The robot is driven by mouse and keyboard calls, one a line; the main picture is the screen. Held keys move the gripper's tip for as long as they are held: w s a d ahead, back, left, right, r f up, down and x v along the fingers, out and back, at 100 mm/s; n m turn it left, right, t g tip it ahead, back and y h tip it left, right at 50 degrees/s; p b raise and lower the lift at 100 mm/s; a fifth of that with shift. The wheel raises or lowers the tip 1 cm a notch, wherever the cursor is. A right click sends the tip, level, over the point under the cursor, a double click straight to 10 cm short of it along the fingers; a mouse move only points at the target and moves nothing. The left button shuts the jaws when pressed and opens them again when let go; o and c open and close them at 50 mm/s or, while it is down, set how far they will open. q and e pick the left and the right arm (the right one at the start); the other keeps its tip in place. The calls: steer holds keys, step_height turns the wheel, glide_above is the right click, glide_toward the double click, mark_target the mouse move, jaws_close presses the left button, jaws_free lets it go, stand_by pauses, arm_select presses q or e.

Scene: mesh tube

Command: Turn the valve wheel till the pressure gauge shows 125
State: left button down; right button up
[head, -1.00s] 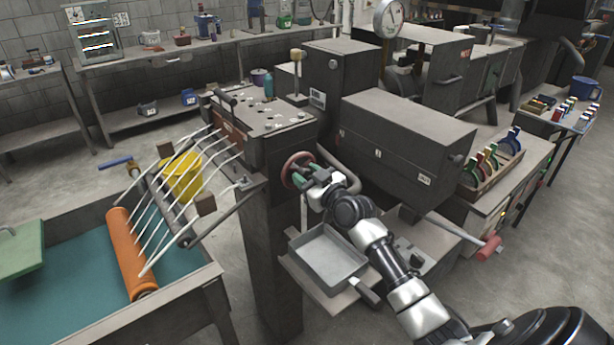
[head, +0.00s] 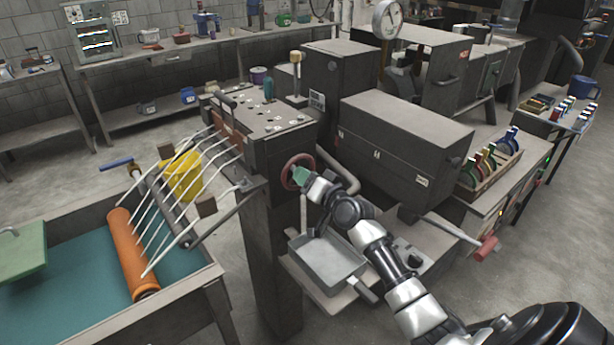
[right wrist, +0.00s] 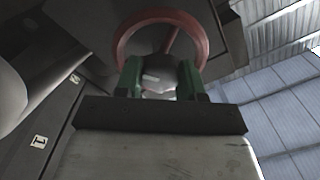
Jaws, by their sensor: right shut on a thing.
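The red valve wheel (head: 297,171) is on the side of the dark machine. My right gripper (head: 301,176) is at the wheel's front, with its green fingers shut on it. In the right wrist view the valve wheel (right wrist: 168,14) shows beyond the two green fingers of my right gripper (right wrist: 160,78). The fingers hide the lower part of the wheel there. The round white pressure gauge (head: 388,19) stands on top of the machine at the back. Its needle and numbers are too small to read surely. My left gripper is not in view.
A grey metal tray (head: 326,262) sits just below the wheel and my right arm. A bent pipe (head: 346,172) runs close to the wheel's right. A long lever with a red grip (head: 487,248) sticks out at right. An orange roller (head: 132,255) lies in the left trough.

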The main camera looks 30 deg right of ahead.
steer(key=m+p, duration=0.1)
steer(key=m, duration=0.4)
steer(key=shift+m, duration=0.3)
steer(key=m+p, duration=0.1)
steer(key=m, duration=0.3)
steer(key=shift+f+m, duration=0.15)
steer(key=shift+m, duration=0.25)
steer(key=shift+m, duration=0.3)
steer(key=o, duration=0.9)
steer(key=shift+d, duration=0.1)
steer(key=shift+o, duration=0.2)
steer(key=s+b, duration=0.1)
steer(key=s, duration=0.9)
steer(key=shift+s+d, duration=0.4)
